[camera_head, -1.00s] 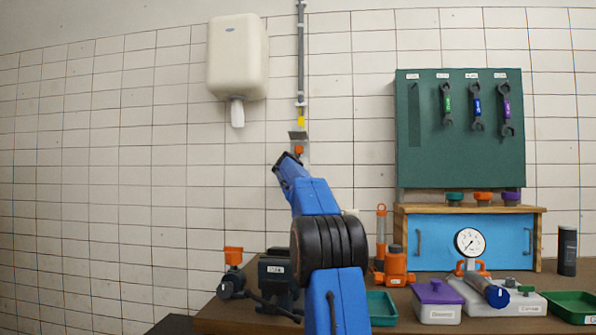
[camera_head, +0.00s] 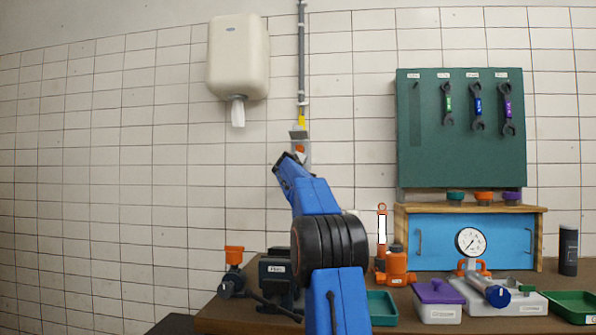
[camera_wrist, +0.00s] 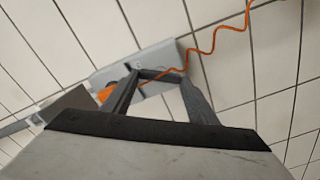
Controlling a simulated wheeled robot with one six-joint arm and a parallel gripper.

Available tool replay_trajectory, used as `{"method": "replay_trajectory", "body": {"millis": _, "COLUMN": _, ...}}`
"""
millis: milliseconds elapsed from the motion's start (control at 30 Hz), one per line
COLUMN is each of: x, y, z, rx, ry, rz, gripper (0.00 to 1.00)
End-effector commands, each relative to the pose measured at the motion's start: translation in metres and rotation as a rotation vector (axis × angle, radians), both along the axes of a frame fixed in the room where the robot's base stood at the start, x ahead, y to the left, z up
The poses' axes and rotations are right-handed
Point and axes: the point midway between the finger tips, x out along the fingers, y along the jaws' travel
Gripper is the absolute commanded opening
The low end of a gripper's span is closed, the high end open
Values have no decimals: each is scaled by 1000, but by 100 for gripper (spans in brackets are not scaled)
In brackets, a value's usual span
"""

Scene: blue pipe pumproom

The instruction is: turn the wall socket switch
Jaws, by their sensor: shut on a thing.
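The wall socket is a grey box (camera_head: 302,155) below a conduit on the tiled wall, with an orange part (camera_head: 300,148) on its front. In the wrist view the grey box (camera_wrist: 130,66) is close ahead, and the orange part (camera_wrist: 105,93) shows at the left finger, partly hidden by it. My gripper (camera_head: 284,159) is up against the socket. In the wrist view my gripper (camera_wrist: 158,76) has its fingertips at the box, joined by a dark bar, apparently the switch. The exact grip is hard to see.
A coiled orange cord (camera_wrist: 215,42) runs right from the socket. An orange lamp-like post (camera_head: 382,228) with a bright white middle stands on the bench (camera_head: 240,322). A paper dispenser (camera_head: 238,57) hangs left, a green tool board (camera_head: 460,165) right.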

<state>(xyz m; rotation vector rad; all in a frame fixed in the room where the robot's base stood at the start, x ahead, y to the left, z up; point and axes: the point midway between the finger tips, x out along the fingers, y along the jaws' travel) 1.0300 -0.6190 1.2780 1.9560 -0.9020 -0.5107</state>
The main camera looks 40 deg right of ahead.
Motion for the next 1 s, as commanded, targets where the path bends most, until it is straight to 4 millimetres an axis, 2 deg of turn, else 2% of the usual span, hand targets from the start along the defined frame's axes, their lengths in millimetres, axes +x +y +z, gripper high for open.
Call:
{"method": "replay_trajectory", "body": {"millis": 567, "x": 0, "y": 0, "z": -2, "rx": -19, "ry": 27, "rz": -1, "gripper": 31}}
{"method": "replay_trajectory", "body": {"millis": 600, "x": 0, "y": 0, "z": -2, "rx": -19, "ry": 27, "rz": -1, "gripper": 60}}
{"method": "replay_trajectory", "body": {"millis": 667, "x": 0, "y": 0, "z": -2, "rx": -19, "ry": 26, "rz": -1, "gripper": 72}}
{"method": "replay_trajectory", "body": {"millis": 1000, "x": -1, "y": 1, "z": 0, "rx": -20, "ry": 25, "rz": 1, "gripper": 72}}
